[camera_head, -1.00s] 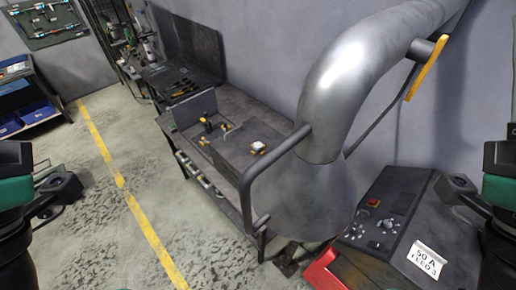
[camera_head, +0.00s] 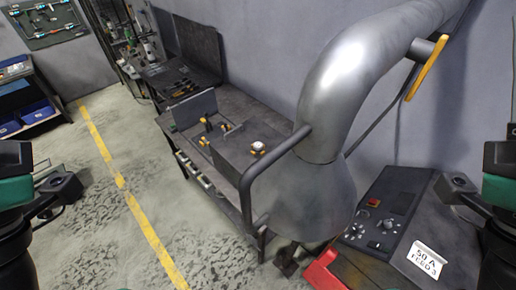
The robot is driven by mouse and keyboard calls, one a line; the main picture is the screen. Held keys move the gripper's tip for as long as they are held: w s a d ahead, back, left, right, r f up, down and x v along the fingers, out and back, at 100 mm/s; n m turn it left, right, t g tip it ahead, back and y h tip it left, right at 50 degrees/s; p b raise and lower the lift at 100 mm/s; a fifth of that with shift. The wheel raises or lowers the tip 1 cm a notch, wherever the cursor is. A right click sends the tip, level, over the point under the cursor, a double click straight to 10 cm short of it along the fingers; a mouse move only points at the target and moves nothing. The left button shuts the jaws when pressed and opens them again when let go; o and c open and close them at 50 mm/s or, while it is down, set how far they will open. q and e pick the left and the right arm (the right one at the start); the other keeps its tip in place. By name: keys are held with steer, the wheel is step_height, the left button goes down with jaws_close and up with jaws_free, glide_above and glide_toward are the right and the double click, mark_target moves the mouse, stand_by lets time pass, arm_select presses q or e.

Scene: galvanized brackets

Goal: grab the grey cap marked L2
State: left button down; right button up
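I cannot make out a grey cap marked L2 anywhere in the head view. My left gripper (camera_head: 58,190) shows at the left edge, over the floor. My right gripper (camera_head: 462,190) shows at the right edge, beside a dark control panel. Neither gripper touches anything that I can see. Their fingers are too cut off and dark to tell open from shut.
A workbench (camera_head: 232,107) with small yellow-and-black items stands at the centre, against the wall. A large grey extraction hood (camera_head: 318,195) hangs in front of it. The machine with the control panel (camera_head: 385,215) and a "50 A" label (camera_head: 427,260) stands at right.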

arm_select(q)
steer(key=c, duration=1.6)
jaws_free()
steer(key=shift+c, duration=0.6)
jaws_free()
steer(key=shift+a+y, duration=0.1)
steer(key=shift+y, duration=0.2)
